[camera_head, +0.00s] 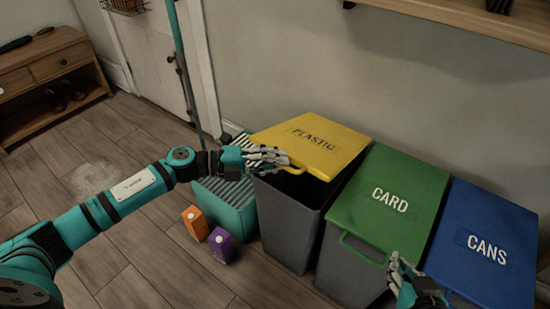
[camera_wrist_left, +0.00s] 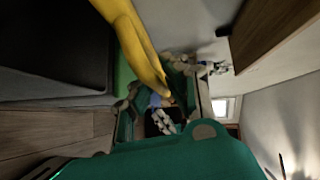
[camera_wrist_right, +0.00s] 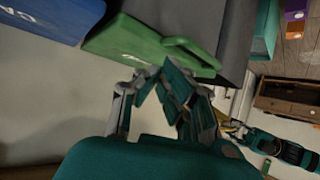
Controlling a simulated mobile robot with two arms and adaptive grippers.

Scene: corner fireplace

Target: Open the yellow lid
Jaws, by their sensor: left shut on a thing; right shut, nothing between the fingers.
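The yellow lid (camera_head: 322,142), marked PLASTIC, tops a grey bin (camera_head: 288,218). Its front edge stands a little above the bin, with a dark gap beneath. My left gripper (camera_head: 275,158) is shut on the lid's front handle; the fingers partly hide the handle. In the left wrist view the yellow lid (camera_wrist_left: 135,40) runs down to the fingers. My right gripper (camera_head: 402,270) is shut and empty, low in front of the green and blue bins. It also shows in the right wrist view (camera_wrist_right: 165,85), near the green handle.
A green CARD lid (camera_head: 385,208) and a blue CANS lid (camera_head: 485,242) cover the bins to the right. A teal striped crate (camera_head: 226,208), an orange box (camera_head: 195,222) and a purple box (camera_head: 222,244) stand left. A wooden shelf (camera_head: 470,18) overhangs the back right.

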